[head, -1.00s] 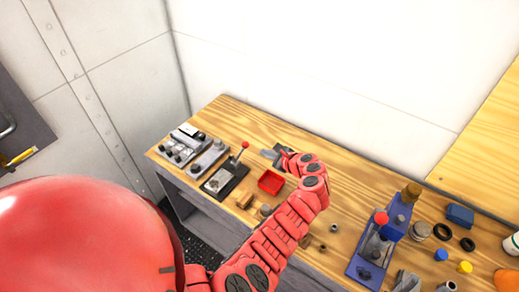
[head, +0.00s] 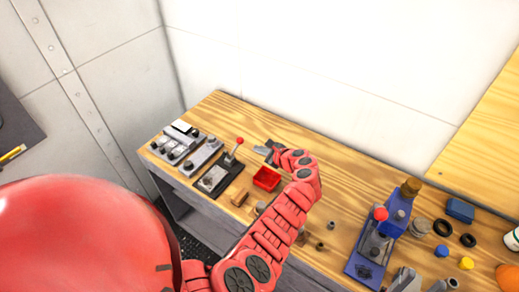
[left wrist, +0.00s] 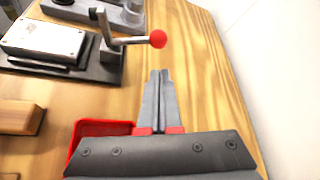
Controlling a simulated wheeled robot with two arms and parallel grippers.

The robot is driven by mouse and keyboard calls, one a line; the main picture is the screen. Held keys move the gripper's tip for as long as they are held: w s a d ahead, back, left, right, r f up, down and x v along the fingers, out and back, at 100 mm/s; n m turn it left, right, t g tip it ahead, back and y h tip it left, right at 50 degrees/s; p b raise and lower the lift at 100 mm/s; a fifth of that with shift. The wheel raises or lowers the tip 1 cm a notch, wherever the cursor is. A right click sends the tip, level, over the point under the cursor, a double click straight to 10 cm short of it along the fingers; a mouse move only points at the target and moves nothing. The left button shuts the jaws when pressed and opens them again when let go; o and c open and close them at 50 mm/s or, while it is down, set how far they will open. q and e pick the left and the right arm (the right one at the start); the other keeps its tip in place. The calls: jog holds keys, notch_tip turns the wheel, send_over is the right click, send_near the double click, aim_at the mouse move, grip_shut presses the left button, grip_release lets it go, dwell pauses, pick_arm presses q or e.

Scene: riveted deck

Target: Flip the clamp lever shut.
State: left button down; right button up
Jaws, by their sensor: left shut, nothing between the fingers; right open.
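The clamp (head: 215,178) is a grey block on a dark base plate, on the left part of the wooden bench. Its lever (head: 234,149) ends in a red ball and rises at a tilt from the plate's far end. In the left wrist view the lever's red ball (left wrist: 158,39) sticks out past the plate, just ahead of the fingertips. My left gripper (head: 260,149) is shut and empty, to the right of the lever, with a visible gap to the ball. Its closed fingers (left wrist: 160,76) point toward the ball. My right gripper is not in view.
A red tray (head: 266,178) lies beside the clamp, below my left gripper. A switch panel (head: 182,145) stands left of the clamp. A blue device with a red knob (head: 380,213) and several small parts sit to the right. A white wall stands behind the bench.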

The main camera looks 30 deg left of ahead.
pick_arm(q)
jog(key=b+x, duration=0.2)
jog(key=x, duration=0.5)
jog(key=shift+s+f+b, duration=0.15)
jog(key=shift+f+b, duration=0.05)
jog(key=shift+b, duration=0.15)
jog(key=shift+a, duration=0.25)
jog(key=shift+r, duration=0.1)
jog(key=shift+r, duration=0.15)
